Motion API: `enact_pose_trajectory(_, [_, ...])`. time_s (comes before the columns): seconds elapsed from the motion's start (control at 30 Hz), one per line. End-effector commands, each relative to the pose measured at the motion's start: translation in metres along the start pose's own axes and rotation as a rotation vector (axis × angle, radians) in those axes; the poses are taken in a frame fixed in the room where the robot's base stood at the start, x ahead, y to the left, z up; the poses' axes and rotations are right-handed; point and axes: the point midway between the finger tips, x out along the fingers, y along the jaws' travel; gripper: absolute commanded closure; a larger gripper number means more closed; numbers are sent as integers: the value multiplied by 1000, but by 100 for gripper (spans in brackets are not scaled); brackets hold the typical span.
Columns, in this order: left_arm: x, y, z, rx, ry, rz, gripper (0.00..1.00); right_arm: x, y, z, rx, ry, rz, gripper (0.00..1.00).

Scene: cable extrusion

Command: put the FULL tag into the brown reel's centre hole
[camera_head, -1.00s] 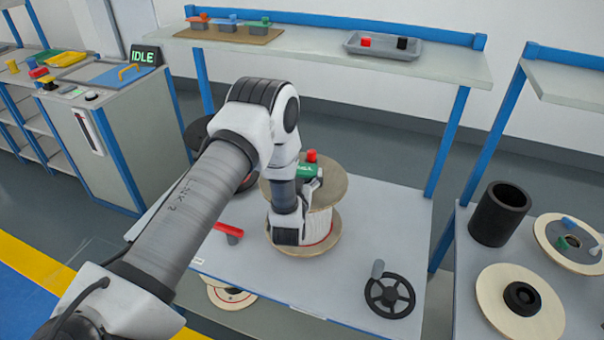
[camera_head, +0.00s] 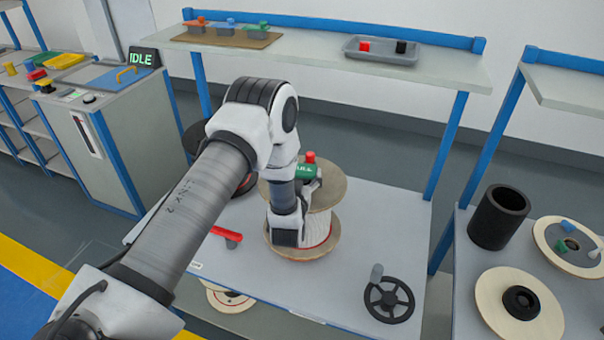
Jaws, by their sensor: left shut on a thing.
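The brown reel (camera_head: 334,190) stands upright on the grey table, with pale cable wound between its flanges. The green FULL tag (camera_head: 305,171) is over the reel's top flange, near its middle, with a red knob (camera_head: 310,157) above it. My left gripper (camera_head: 311,182) is shut on the tag, and the arm reaches in from the left. My arm hides part of the reel, including its centre hole, so I cannot tell whether the tag's lower end is in it. My right gripper is not in view.
A black handwheel (camera_head: 389,300) lies at the table's front right, and a red-handled tool (camera_head: 227,234) lies left of the reel. A dark reel (camera_head: 197,137) is partly hidden behind my arm. The right bench holds a black cylinder (camera_head: 499,217) and pale discs.

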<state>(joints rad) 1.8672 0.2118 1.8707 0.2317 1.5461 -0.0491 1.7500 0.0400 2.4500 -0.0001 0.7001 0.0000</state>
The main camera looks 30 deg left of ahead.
Motion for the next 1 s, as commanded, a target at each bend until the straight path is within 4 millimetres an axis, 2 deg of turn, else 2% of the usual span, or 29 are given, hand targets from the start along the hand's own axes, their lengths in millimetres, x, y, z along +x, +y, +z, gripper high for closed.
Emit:
enact_pose_trajectory(0.53, [-5,1,0,0,0,0,66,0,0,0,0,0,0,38])
enact_pose_trajectory(1.0, [-4,1,10,0,0,0,66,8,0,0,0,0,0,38])
